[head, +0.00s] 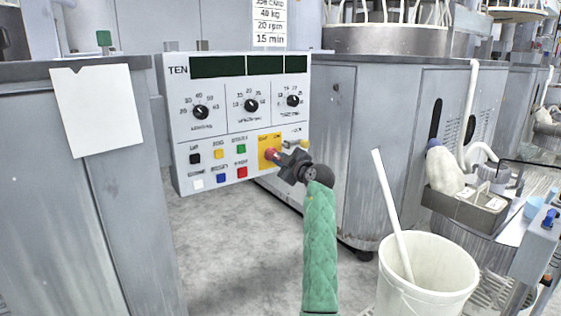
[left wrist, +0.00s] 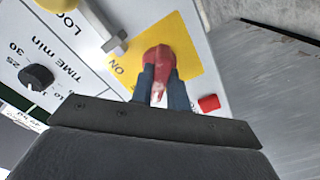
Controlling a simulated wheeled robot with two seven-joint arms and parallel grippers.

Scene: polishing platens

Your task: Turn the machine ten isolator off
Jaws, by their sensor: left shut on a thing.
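The machine control panel marked TEN (head: 240,122) is at the centre left of the head view. Its isolator is a red rotary handle (head: 271,154) on a yellow plate (head: 263,142) at the panel's lower right. My left gripper (head: 281,161) is at the handle, its arm in a green quilted sleeve. In the left wrist view the fingers (left wrist: 163,85) are shut around the red handle (left wrist: 158,58), one on each side. "ON" shows on the yellow plate (left wrist: 185,42) left of the handle. The handle's exact setting is hard to tell. My right gripper is not in view.
A metal lock piece (left wrist: 116,43) is beside the yellow plate, and a red button (left wrist: 209,103) is on the other side. Black dials (head: 251,105) and coloured buttons fill the panel. A white bucket (head: 440,265) with a stick stands at lower right.

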